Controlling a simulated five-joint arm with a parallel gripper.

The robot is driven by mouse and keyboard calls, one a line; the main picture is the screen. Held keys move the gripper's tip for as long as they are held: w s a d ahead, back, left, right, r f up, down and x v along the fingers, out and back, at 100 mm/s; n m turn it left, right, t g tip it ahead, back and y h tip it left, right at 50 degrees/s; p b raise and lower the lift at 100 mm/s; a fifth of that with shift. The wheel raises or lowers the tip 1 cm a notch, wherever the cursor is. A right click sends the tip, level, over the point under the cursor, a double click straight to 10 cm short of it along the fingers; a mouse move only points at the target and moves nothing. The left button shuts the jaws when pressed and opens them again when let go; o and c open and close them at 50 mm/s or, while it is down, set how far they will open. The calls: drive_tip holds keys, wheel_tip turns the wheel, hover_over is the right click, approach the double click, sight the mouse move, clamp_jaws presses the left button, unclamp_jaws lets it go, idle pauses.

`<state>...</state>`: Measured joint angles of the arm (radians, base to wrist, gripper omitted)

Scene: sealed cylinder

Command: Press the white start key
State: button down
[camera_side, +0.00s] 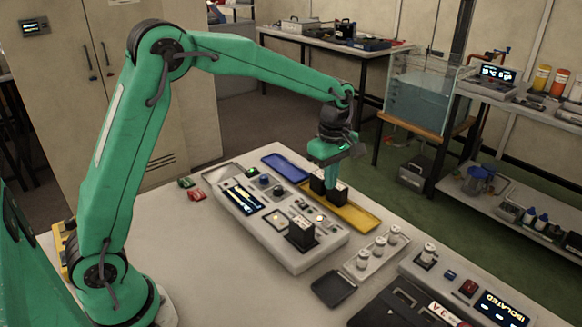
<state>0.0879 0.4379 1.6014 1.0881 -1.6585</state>
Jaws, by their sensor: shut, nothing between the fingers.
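A light grey control panel (328,242) lies on the table, with a dark lit display (243,197), round knobs (264,180), small keys and a raised black block (302,235). My gripper (327,207) points down over the panel's far right edge, fingers shut with nothing in them. Small pale keys (302,205) show on the panel just left of the fingertips. At this size I cannot tell which one is the white start key, or whether the fingertips touch the panel.
A yellow tray (358,216) and a blue tray (283,167) lie behind the panel. White cylindrical pieces (380,247) stand on a rack to the right. A unit reading "ISOLATED" (503,308) is at lower right. The table's front left is mostly clear.

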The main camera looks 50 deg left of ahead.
drive_tip(key=shift+r, duration=1.2)
